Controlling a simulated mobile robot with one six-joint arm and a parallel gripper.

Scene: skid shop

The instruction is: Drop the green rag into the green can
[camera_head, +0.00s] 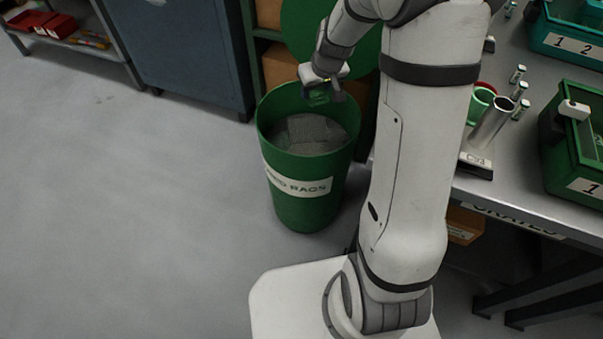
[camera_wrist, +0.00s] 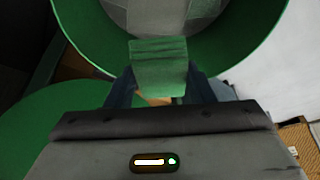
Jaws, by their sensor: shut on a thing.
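The green can (camera_head: 303,209) stands on the floor with a label that partly reads "RAGS". Its mouth is open and grey rags (camera_head: 310,132) lie inside; its rim also shows in the wrist view (camera_wrist: 262,38). My gripper (camera_head: 322,95) is over the back part of the can's mouth. It is shut on the green rag (camera_wrist: 158,68), a folded block between the fingers in the wrist view. In the head view the rag is small and partly hidden by the gripper.
A round green lid (camera_head: 300,30) stands behind the can, by a shelf with cardboard boxes. The floor left of the can is clear.

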